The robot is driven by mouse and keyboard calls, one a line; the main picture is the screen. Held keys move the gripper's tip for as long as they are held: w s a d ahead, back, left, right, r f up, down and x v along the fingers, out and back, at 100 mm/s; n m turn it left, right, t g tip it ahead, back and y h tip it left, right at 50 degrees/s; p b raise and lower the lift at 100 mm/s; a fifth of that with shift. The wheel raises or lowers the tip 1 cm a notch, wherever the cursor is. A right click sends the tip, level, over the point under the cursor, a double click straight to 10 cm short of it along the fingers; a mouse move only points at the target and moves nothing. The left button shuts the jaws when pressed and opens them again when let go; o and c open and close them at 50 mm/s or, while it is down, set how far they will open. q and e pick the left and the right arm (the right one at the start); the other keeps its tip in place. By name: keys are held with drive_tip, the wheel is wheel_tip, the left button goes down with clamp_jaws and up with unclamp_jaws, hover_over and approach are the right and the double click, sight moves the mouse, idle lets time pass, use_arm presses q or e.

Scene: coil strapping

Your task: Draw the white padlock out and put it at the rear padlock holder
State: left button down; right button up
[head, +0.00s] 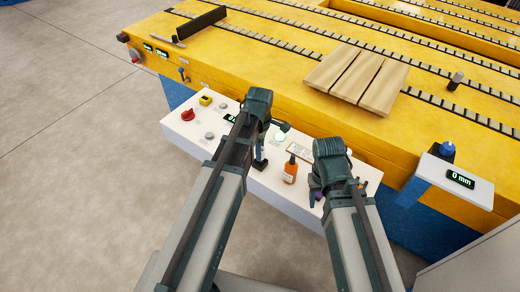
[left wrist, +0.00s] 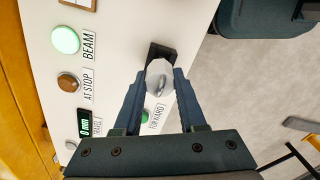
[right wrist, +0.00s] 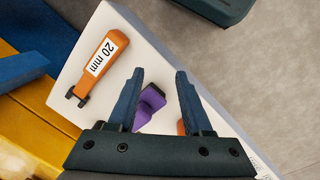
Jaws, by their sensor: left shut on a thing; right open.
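The white padlock (left wrist: 158,72) is between my left gripper's fingertips (left wrist: 160,82) in the left wrist view. My left gripper is shut on it, over a black block-shaped holder (left wrist: 162,50) on the white panel. I cannot tell whether the padlock is still seated in it. In the head view my left gripper (head: 260,155) hides most of the padlock. My right gripper (right wrist: 155,75) is open, with a purple object (right wrist: 150,103) between and behind its fingers. I cannot tell which holder is the rear one.
Lit buttons (left wrist: 66,40) and a display (left wrist: 84,122) sit beside the left gripper. Wooden boards (head: 357,78) lie on the yellow machine bed (head: 270,65).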

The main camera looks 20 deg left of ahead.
use_arm(q)
drive_tip(key=shift+f+b, duration=1.05)
drive_tip(key=shift+f, duration=0.1)
use_arm(e)
drive_tip(key=shift+f, duration=1.2)
use_arm(q)
drive_tip(key=shift+c, duration=2)
unclamp_jaws()
drive_tip(key=shift+r, duration=0.1)
use_arm(e)
drive_tip(key=shift+r, duration=0.1)
use_arm(q)
drive_tip(key=shift+r, duration=0.1)
use_arm(e)
drive_tip(key=shift+r, duration=0.1)
use_arm(q)
wheel_tip(320, 180, up, 14)
drive_tip(key=p, duration=1.4)
drive_tip(key=shift+f, duration=0.2)
use_arm(e)
wheel_tip(320, 180, up, 14)
drive_tip(key=shift+f, duration=0.2)
